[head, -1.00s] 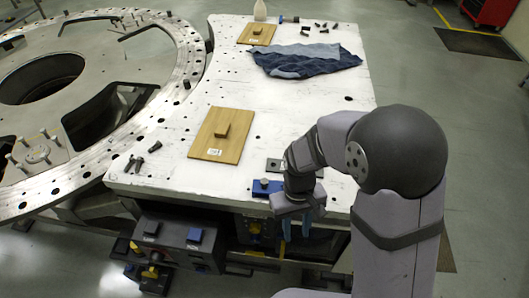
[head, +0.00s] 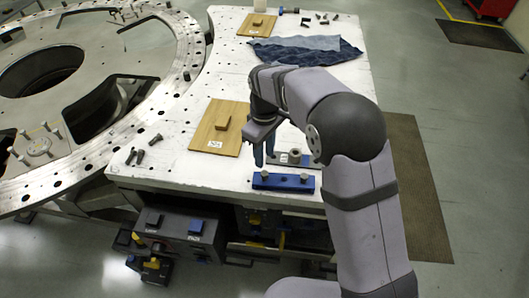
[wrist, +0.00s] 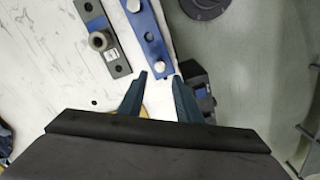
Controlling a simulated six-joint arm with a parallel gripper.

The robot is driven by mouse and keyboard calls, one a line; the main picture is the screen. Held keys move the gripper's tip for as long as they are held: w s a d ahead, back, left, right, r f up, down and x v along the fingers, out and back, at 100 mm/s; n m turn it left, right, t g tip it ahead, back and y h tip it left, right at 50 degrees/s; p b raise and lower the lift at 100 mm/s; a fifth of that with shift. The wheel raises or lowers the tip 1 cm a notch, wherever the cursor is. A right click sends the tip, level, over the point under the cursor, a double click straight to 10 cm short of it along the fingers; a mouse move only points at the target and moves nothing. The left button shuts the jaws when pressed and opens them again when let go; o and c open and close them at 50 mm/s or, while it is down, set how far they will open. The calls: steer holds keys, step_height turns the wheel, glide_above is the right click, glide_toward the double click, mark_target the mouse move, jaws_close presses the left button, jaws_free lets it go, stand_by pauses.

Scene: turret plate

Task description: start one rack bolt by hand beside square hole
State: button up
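A blue rack bar (head: 283,182) lies at the table's front edge with two silver bolts (head: 265,175) upright in it, one towards each end. The bar (wrist: 146,36) also shows in the wrist view, with one bolt head (wrist: 160,66) just ahead of the fingertips. My gripper (head: 264,157) points down, open and empty, behind the bar's left end in the head view. In the wrist view my gripper (wrist: 160,76) has its two blue fingers apart. A grey plate (head: 313,160) with a round raised part lies behind the bar. I cannot make out a square hole.
The turret ring (head: 180,85) with its many holes stands at left. Loose dark bolts (head: 140,155) lie near the table's left front corner. A wooden board with a block (head: 238,137) lies mid-table. Blue cloth (head: 300,50) lies farther back. The white top between is mostly clear.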

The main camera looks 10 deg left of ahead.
mark_target(265, 173)
steer(key=shift+f, duration=0.1)
step_height(265, 173, down, 5)
steer(key=b, duration=0.4)
steer(key=shift+f+b, duration=0.2)
steer(key=shift+b, duration=0.15)
steer(key=shift+f+b, duration=0.45)
steer(key=shift+f, duration=0.75)
steer(key=shift+c, duration=0.3)
jaws_close()
steer(key=shift+r, duration=0.15)
steer(key=shift+r+p, duration=1.95)
steer(key=shift+r, duration=0.2)
